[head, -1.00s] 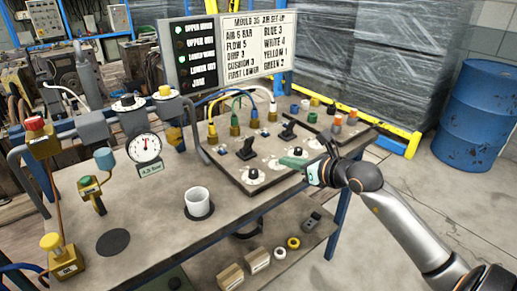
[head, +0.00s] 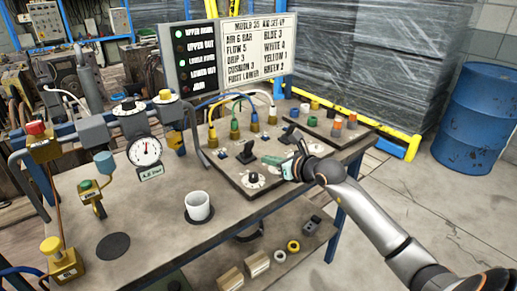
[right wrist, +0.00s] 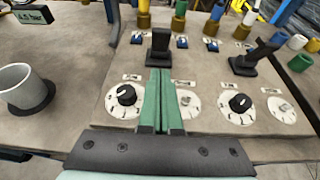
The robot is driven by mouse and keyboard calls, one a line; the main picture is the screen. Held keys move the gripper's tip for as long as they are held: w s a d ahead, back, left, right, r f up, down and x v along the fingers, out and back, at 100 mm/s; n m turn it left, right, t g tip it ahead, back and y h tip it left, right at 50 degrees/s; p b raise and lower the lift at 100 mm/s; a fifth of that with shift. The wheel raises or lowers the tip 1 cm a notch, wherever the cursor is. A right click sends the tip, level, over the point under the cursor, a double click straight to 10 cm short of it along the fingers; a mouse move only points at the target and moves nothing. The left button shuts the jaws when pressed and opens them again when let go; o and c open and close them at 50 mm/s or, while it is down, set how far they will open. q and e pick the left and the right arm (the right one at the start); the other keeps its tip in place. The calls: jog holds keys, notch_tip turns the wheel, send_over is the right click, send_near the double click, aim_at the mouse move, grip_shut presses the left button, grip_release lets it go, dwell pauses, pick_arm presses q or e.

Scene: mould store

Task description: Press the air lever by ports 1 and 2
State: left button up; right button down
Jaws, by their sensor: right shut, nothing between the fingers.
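A black lever (head: 247,153) stands on the grey panel behind the dials, nearest the yellow and green hose ports. In the right wrist view it (right wrist: 159,46) stands upright just beyond my fingertips. A second black lever (head: 290,135) stands farther right, by the blue and white hoses; it also shows in the wrist view (right wrist: 262,53). My right gripper (head: 268,159) has green fingers, shut and empty, low over the panel between the near lever and the dials. In the wrist view the tips (right wrist: 160,74) overlap the lever's base; I cannot tell whether they touch. My left gripper is not in view.
Brass hose ports (head: 235,131) stand behind the levers. A white cup (head: 198,206) and a pressure gauge (head: 145,151) are left of the panel. A tray of coloured caps (head: 330,119) lies right.

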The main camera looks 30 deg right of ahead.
aim_at(251, 147)
jog(key=w, duration=0.3)
jog(key=shift+w+a+r, duration=0.15)
jog(key=shift+w+r, duration=0.1)
jog(key=shift+w, duration=0.05)
jog(key=shift+w+r+p, duration=0.25)
jog(key=shift+w+p, duration=0.05)
jog(key=shift+w, duration=0.5)
jog(key=shift+r, duration=0.1)
